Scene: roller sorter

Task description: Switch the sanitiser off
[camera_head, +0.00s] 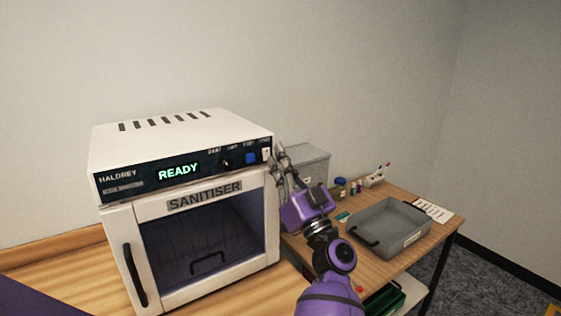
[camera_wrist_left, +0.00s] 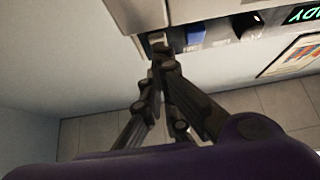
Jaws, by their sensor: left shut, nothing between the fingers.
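The white sanitiser (camera_head: 180,133) stands on the wooden worktop, its glass door shut. Its display (camera_head: 178,172) is lit and reads READY. A pale switch (camera_head: 266,154) sits at the right end of the panel, beside a blue button (camera_head: 250,158) and a black knob (camera_head: 225,162). My left gripper (camera_head: 277,158) is shut and empty, its fingertips close to the switch. In the left wrist view the fingertips (camera_wrist_left: 161,58) partly cover the pale switch (camera_wrist_left: 157,38), with the blue button (camera_wrist_left: 194,34) alongside. I cannot tell whether they touch. My right gripper is out of view.
A grey lidded box (camera_head: 305,160) stands behind my left wrist. To the right, a grey tray (camera_head: 388,220), small bottles and a paper sheet (camera_head: 433,211) lie on the table. A green crate (camera_head: 385,298) is on the shelf below.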

